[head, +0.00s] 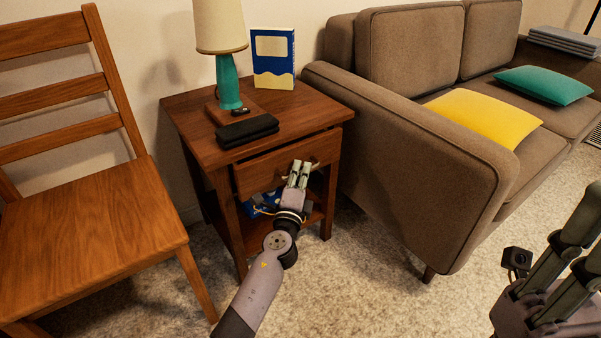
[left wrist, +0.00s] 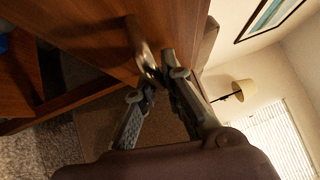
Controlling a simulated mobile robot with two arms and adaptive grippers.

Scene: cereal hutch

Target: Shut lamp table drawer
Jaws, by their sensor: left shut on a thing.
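The wooden lamp table (head: 190,115) stands between the chair and the sofa. Its drawer (head: 262,172) sits under the tabletop, and its front stands slightly proud of the table, so it looks a little open. My left gripper (head: 300,168) is at the drawer front, shut on the drawer handle (head: 314,166). In the left wrist view the handle (left wrist: 138,40) runs down to the fingertips (left wrist: 160,75), which hide part of it. My right gripper (head: 574,255) is at the lower right, away from the table, with its fingers apart and partly cut off by the frame.
A teal lamp (head: 228,85), a blue and yellow book (head: 272,60) and a black case (head: 247,130) are on the tabletop. A blue item (head: 262,201) lies on the lower shelf. The chair (head: 95,235) and sofa (head: 410,170) flank the table. Carpet in front is clear.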

